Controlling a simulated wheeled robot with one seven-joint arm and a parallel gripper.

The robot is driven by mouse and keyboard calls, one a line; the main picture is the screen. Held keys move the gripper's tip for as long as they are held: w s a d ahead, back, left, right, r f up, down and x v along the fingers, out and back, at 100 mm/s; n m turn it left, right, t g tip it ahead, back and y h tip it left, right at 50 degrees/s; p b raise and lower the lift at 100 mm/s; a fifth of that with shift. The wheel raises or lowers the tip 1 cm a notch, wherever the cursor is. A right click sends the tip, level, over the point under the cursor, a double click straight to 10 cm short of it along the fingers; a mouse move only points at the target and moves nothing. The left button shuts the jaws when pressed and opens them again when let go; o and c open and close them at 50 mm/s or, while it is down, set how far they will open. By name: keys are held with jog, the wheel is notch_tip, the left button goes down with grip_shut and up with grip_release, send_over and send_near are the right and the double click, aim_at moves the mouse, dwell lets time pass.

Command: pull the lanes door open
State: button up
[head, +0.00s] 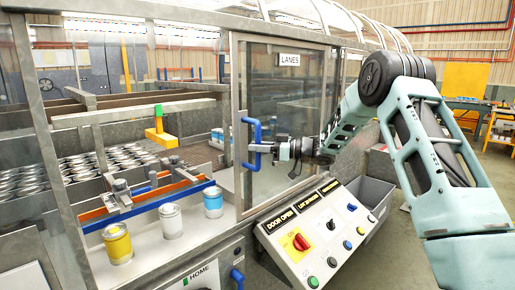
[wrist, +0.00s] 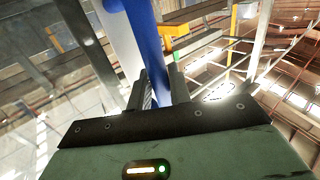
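The lanes door (head: 289,100) is a metal-framed glass panel with a "LANES" sign, upright in the machine's front. A blue bar handle (head: 246,130) is fixed at its left edge. My gripper (head: 262,148) reaches the handle from the right, at its middle. In the wrist view the blue handle (wrist: 148,45) runs down between the two fingers of my gripper (wrist: 160,85), which sit close on both sides of it. It looks shut on the handle. The contact faces are hidden.
Left of the door, the interior shows rows of cans (head: 110,158) and a yellow block (head: 161,134). A yellow can (head: 117,245) and blue-banded can (head: 213,203) stand in front. A sloped control panel (head: 315,232) sits below my gripper, with a grey bin (head: 372,190) beside it.

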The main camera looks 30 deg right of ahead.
jog(key=shift+o, duration=1.2)
jog(key=shift+s+d, duration=0.15)
jog(key=b+v, duration=0.6)
jog(key=v, duration=1.1)
